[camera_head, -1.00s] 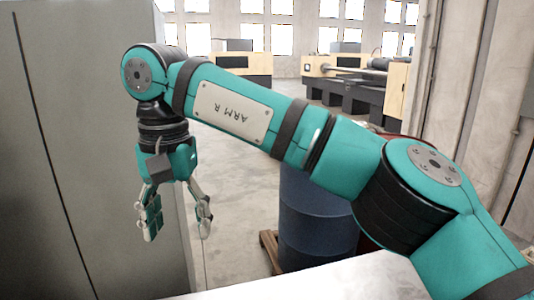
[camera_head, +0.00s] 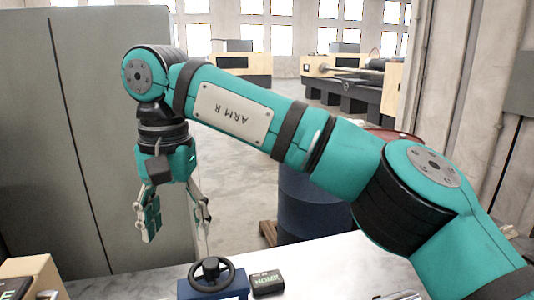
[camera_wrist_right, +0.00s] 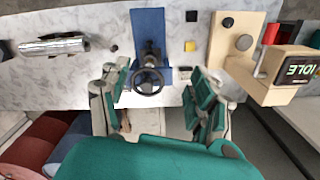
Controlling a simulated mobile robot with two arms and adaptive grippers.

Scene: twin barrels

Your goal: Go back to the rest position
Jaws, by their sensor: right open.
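My right arm, teal with a plate reading "ARM R", reaches across the head view from the lower right. Its gripper (camera_head: 177,230) hangs down at the left, open and empty. In the right wrist view its two fingers (camera_wrist_right: 158,105) are spread apart, with a dark handwheel (camera_wrist_right: 148,82) showing between them beyond. In the head view this handwheel (camera_head: 211,271) stands on a blue base (camera_head: 214,290) on the table, below the gripper in the picture and apart from it. My left gripper is not in view.
The light marble-like table (camera_head: 335,270) carries a small black box (camera_head: 267,283) and a beige box with a display (camera_wrist_right: 290,70). A blue barrel (camera_head: 310,205) and a red barrel (camera_head: 400,136) stand behind it. A tall grey cabinet (camera_head: 75,120) fills the left.

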